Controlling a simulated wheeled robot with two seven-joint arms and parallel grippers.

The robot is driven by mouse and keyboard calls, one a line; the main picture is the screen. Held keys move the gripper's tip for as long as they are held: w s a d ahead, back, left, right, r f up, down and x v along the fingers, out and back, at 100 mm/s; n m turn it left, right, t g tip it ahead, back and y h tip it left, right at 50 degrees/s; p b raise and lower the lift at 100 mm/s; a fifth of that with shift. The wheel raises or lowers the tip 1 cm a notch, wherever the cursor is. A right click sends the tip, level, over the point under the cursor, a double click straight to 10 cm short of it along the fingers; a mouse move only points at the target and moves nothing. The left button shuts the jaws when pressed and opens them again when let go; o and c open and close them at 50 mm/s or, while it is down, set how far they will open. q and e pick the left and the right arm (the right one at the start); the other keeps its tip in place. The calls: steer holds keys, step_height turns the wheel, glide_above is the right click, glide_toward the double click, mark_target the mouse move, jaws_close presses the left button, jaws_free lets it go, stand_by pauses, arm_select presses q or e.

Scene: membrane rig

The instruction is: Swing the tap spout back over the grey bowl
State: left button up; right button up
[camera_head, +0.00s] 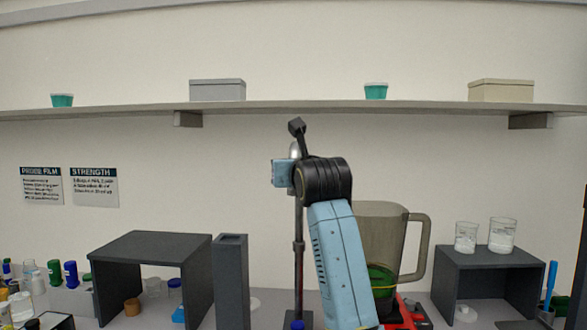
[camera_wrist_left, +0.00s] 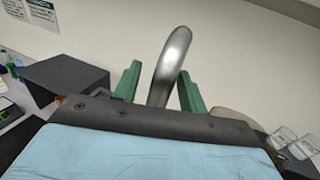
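The tap spout (camera_wrist_left: 166,70) is a silver curved tube in the left wrist view. It rises between the two green fingers of my left gripper (camera_wrist_left: 160,92). The fingers are apart, with a narrow gap on each side of the spout. In the head view my light-blue left arm fills the centre, and my left gripper's fingers are hidden. A small silver part of the spout (camera_head: 295,150) shows above the arm's pale-blue end. The grey bowl is not visible in either view. My right gripper is not in view.
A dark pole (camera_head: 298,270) stands just left of my arm. A dark upright box (camera_head: 230,280) and a dark stand (camera_head: 150,245) are further left. A translucent jug (camera_head: 385,230) is close behind my arm. Another dark stand (camera_head: 488,262) with two beakers is at right.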

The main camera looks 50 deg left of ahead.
arm_select(q)
steer(key=shift+d, duration=0.1)
steer(key=b+v, duration=0.2)
steer(key=v, duration=1.1)
steer(key=shift+b, duration=0.3)
